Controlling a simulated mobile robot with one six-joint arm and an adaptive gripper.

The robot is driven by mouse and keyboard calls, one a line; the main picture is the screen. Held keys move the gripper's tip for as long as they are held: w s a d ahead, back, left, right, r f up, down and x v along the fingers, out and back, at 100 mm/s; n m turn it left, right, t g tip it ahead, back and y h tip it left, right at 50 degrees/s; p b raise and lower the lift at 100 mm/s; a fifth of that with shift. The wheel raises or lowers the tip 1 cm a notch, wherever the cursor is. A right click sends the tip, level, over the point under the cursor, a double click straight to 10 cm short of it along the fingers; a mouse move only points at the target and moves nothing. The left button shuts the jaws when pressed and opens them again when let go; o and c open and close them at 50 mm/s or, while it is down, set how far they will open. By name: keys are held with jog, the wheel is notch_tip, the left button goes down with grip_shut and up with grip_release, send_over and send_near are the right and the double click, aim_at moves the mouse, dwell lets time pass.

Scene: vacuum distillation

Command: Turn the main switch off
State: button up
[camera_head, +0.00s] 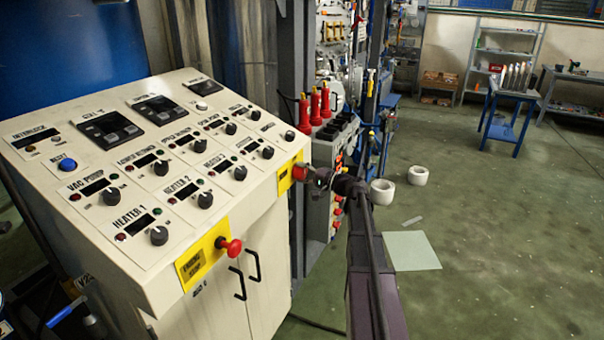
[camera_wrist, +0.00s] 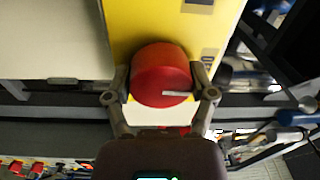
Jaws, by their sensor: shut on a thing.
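The main switch is a round red knob (camera_wrist: 162,76) on a yellow plate (camera_wrist: 150,25) in the wrist view, with a pale line on its face. In the head view the red knob (camera_head: 301,172) sits on its yellow plate (camera_head: 286,178) at the right end of the control console (camera_head: 120,255). My gripper (camera_wrist: 160,97) has one finger on each side of the knob and is shut on it. In the head view my gripper (camera_head: 314,176) reaches the knob from the right and partly hides it.
A red emergency stop button (camera_head: 231,246) sticks out of the console front on another yellow plate, above two black door handles (camera_head: 246,275). Black knobs cover the sloped panel. Red-topped equipment (camera_head: 315,105) stands behind the gripper. The green floor at right is mostly clear, with two white rolls (camera_head: 382,192).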

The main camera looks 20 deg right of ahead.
jog(key=shift+n, duration=0.5)
jog(key=o, duration=1.1)
jog(key=shift+w+a, duration=0.1)
jog(key=shift+c, duration=0.2)
jog(key=shift+m, duration=0.4)
